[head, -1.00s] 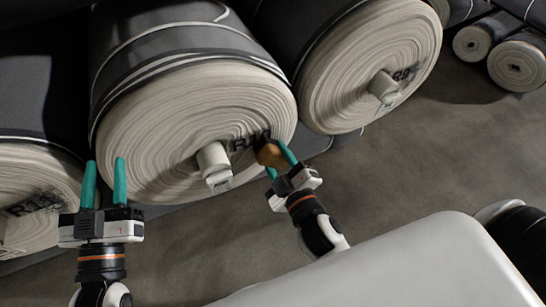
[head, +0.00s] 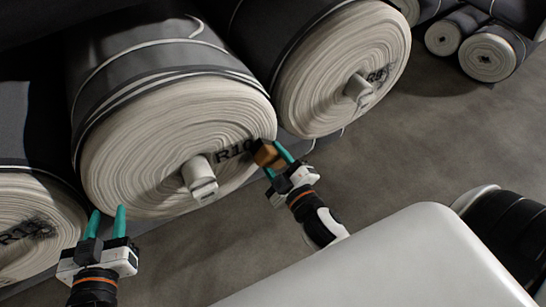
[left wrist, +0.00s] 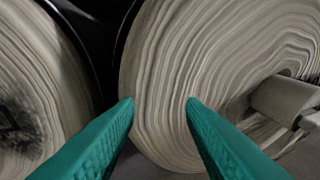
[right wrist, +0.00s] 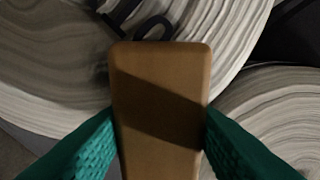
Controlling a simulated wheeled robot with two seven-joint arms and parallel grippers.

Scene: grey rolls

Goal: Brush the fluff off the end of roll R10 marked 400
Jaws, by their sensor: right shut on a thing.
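Roll R10 (head: 130,150) shows its pale wound end in the head view, with black R10 lettering right of a protruding core (head: 200,180). I cannot read a 400 or make out fluff on it. My right gripper (head: 277,162) is shut on a brown block-like brush (head: 265,155), which is at the right edge of the roll end by the lettering. The brush (right wrist: 160,95) fills the middle of the right wrist view and hides part of the lettering; contact cannot be told. My left gripper (head: 109,210) is open and empty at the lower left of R10.
Another roll (head: 330,85) lies to the right with its own core sticking out. A roll with dark smudged lettering (head: 40,225) is at lower left. Smaller rolls (head: 490,55) lie at the far right. The grey floor (head: 420,140) between is clear.

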